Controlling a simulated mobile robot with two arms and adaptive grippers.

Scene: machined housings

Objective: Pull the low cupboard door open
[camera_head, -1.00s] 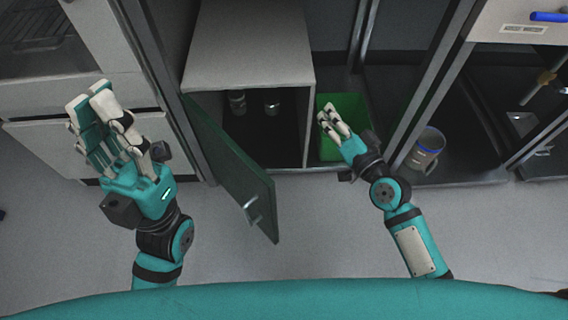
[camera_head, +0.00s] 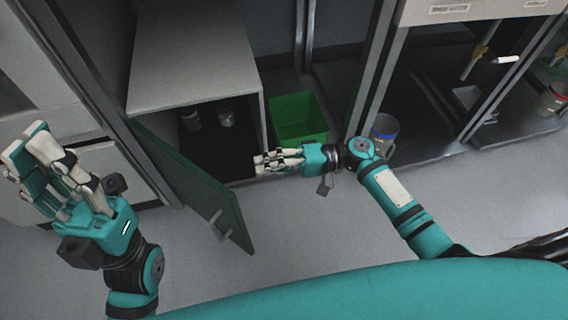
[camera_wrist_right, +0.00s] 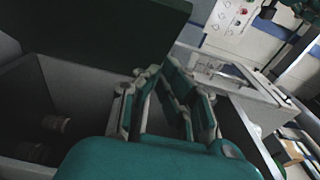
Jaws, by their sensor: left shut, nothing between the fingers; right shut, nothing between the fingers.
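The low cupboard door (camera_head: 195,185) is a dark green panel hinged at the cupboard's left side. It stands swung out, with a pale bar handle (camera_head: 220,225) near its free edge. The low grey cupboard (camera_head: 195,55) has a dark interior holding two small cylinders (camera_head: 208,118). My right gripper (camera_head: 258,163) is shut and empty, in front of the cupboard's right side, apart from the door and pointing left. It also shows in the right wrist view (camera_wrist_right: 162,72), near a dark green panel at upper left. My left gripper (camera_head: 25,160) is shut and empty, left of the door.
A green bin (camera_head: 298,120) stands right of the cupboard. A grey mug with a blue band (camera_head: 384,130) stands beside it, near my right forearm. Upright frame posts (camera_head: 372,75) divide the bays. Grey floor (camera_head: 300,225) in front is clear.

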